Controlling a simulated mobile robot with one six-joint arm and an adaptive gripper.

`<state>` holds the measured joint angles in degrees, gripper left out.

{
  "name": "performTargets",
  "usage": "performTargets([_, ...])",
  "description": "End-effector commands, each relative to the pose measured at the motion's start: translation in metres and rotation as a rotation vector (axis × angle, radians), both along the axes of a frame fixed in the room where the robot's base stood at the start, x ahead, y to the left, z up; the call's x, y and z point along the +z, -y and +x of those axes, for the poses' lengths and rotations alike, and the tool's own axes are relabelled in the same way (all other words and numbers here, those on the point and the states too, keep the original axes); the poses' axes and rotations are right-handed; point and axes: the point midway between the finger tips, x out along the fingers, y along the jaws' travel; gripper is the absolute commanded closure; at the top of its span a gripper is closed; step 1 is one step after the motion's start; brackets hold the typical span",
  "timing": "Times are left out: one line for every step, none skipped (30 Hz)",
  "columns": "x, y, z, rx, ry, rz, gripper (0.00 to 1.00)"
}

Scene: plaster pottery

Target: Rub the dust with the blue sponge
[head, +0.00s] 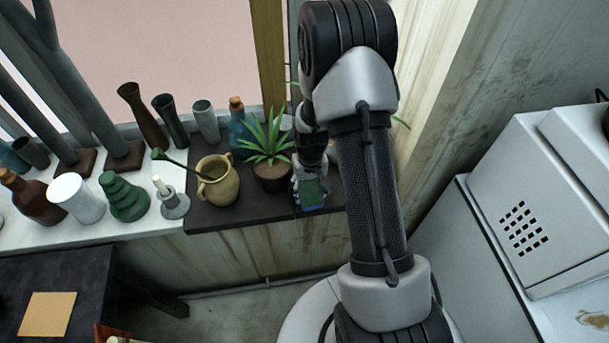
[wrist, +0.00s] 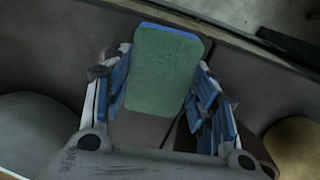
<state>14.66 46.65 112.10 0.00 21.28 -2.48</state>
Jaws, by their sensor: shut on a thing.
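My gripper (head: 310,189) is over the dark slab on the ledge, right of the potted plant. I cannot tell whether the sponge touches the slab. No dust can be made out for certain; a brownish patch (head: 594,319) shows on the white surface at the far right.
The dark slab (head: 215,217) also holds a potted plant (head: 272,175), a yellow jug (head: 220,187) and a blue bottle (head: 240,138). Several vases and a candle holder (head: 175,205) stand left. A white unit (head: 545,200) is at right.

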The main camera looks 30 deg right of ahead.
Motion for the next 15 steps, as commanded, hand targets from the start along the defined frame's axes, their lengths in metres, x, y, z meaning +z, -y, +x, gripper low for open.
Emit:
performTargets([0.016, 0.0, 0.002, 0.0, 0.006, -0.001, 0.66])
performTargets([0.018, 0.0, 0.002, 0.0, 0.002, 0.0, 0.66])
performTargets([0.021, -0.001, 0.002, 0.0, 0.002, 0.0, 0.66])
performTargets([0.024, -0.001, 0.002, 0.001, 0.002, 0.0, 0.66])
performTargets([0.026, -0.001, 0.003, 0.001, 0.002, 0.0, 0.66])
performTargets([0.03, -0.001, 0.003, 0.001, 0.002, 0.0, 0.66])
performTargets([0.033, -0.001, 0.004, 0.001, 0.002, 0.0, 0.66])
performTargets([0.035, -0.002, 0.004, 0.001, 0.002, 0.0, 0.66])
performTargets([0.039, -0.002, 0.005, 0.001, 0.002, 0.0, 0.66])
performTargets([0.042, -0.002, 0.005, 0.002, 0.002, 0.0, 0.66])
performTargets([0.044, -0.002, 0.006, 0.002, 0.002, 0.0, 0.66])
performTargets([0.048, -0.003, 0.006, 0.002, 0.001, 0.0, 0.66])
performTargets([0.051, -0.003, 0.006, 0.002, 0.001, 0.0, 0.66])
performTargets([0.053, -0.003, 0.007, 0.002, 0.001, 0.0, 0.66])
performTargets([0.057, -0.003, 0.007, 0.002, 0.001, 0.0, 0.66])
